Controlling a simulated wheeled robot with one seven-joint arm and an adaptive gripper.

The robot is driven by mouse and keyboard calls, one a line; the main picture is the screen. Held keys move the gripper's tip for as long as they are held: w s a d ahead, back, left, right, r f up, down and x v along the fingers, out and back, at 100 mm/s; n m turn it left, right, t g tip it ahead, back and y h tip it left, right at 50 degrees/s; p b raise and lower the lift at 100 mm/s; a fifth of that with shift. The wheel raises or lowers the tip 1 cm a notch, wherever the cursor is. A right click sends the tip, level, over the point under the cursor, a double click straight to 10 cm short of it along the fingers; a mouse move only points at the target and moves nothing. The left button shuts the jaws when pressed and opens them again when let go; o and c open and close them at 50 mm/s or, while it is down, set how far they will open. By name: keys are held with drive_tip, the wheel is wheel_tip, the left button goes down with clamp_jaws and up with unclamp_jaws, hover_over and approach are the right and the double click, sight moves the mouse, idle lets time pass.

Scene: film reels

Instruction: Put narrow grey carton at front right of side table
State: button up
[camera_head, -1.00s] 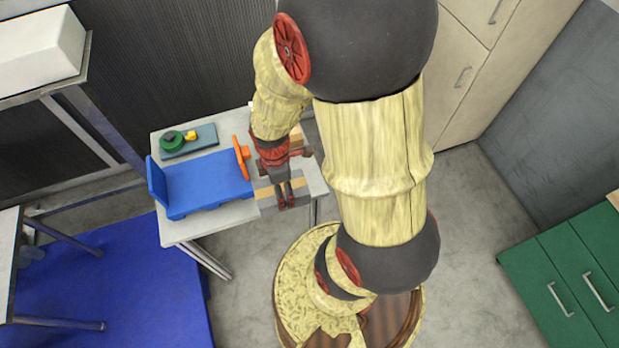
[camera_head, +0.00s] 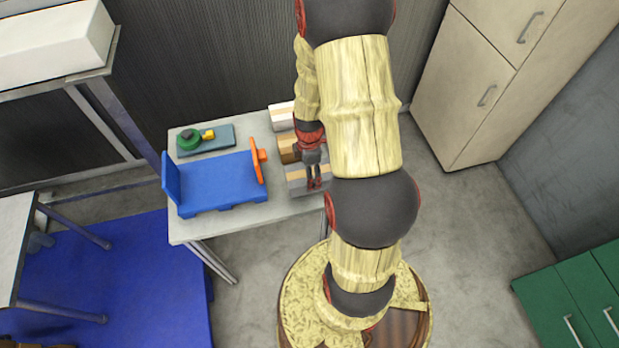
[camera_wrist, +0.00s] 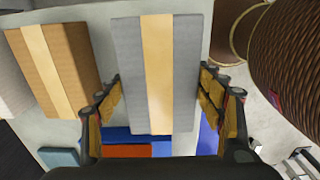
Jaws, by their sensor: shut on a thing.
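The narrow grey carton (camera_head: 296,187), grey with a tan stripe, is at the right front part of the side table (camera_head: 240,221). My gripper (camera_head: 314,184) reaches down over it and is shut on it. In the wrist view the grey carton (camera_wrist: 128,70) lies between the two fingers (camera_wrist: 160,105), which press on its opposite long sides. I cannot tell whether its underside touches the tabletop.
A brown carton (camera_head: 287,146) and a pale carton (camera_head: 281,117) stand behind the grey one. A blue rack (camera_head: 215,183) with an orange part (camera_head: 258,160) fills the table's middle. A green round object (camera_head: 189,139) sits on a teal slab (camera_head: 220,146). The front strip is clear.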

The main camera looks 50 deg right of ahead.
drive_tip(key=shift+w+d+f+b, duration=0.15)
drive_tip(key=shift+f+b, duration=0.2)
drive_tip(key=shift+f, duration=1.35)
drive_tip(key=shift+f, duration=0.1)
drive_tip(key=o, duration=1.4)
drive_tip(key=shift+o, duration=0.4)
